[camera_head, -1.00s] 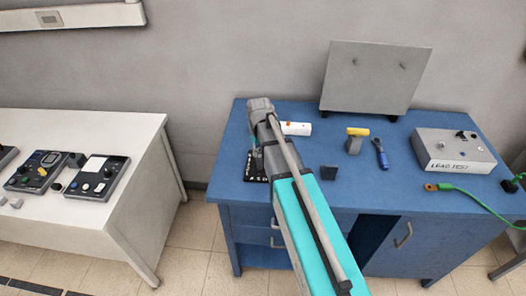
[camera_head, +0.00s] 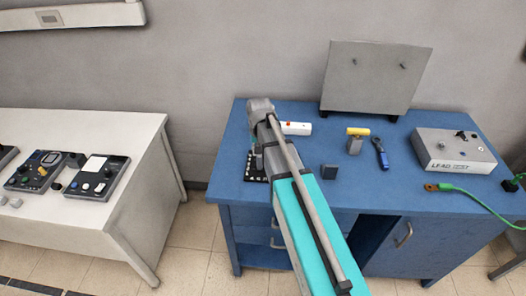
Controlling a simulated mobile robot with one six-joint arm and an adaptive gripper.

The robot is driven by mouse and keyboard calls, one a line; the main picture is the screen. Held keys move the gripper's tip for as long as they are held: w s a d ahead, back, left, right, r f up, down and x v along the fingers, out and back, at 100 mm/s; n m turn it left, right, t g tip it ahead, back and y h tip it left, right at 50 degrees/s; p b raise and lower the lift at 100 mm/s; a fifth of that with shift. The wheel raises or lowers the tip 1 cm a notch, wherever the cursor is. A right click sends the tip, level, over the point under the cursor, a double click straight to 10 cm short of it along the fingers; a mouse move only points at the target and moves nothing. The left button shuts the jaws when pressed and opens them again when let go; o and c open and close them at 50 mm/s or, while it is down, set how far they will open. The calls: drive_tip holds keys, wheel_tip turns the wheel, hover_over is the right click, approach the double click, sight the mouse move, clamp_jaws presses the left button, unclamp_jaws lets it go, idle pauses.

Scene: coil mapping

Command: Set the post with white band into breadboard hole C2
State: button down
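The breadboard (camera_head: 249,177) is a black plate with white marks on the left part of the blue bench. My arm covers most of it, and only its left edge shows. Hole C2 cannot be made out. My gripper is hidden behind my own arm above the breadboard, so I cannot see its fingers or whether it holds anything. No post with a white band can be made out.
On the blue bench (camera_head: 226,150) are a white cylinder (camera_head: 298,128), a dark block (camera_head: 329,171), a yellow-topped grey piece (camera_head: 356,140), a blue-handled tool (camera_head: 380,153) and a lead test box (camera_head: 453,150). A grey panel (camera_head: 372,80) stands behind. A green lead (camera_head: 470,195) lies at right.

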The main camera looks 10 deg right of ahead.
drive_tip(key=shift+c, duration=1.8)
unclamp_jaws()
drive_tip(key=shift+s, duration=0.1)
drive_tip(key=s+d+n, duration=0.1)
drive_tip(key=s+n, duration=0.1)
drive_tip(key=s, duration=1.3)
drive_tip(key=shift+s, duration=0.35)
drive_tip(key=shift+d, duration=0.1)
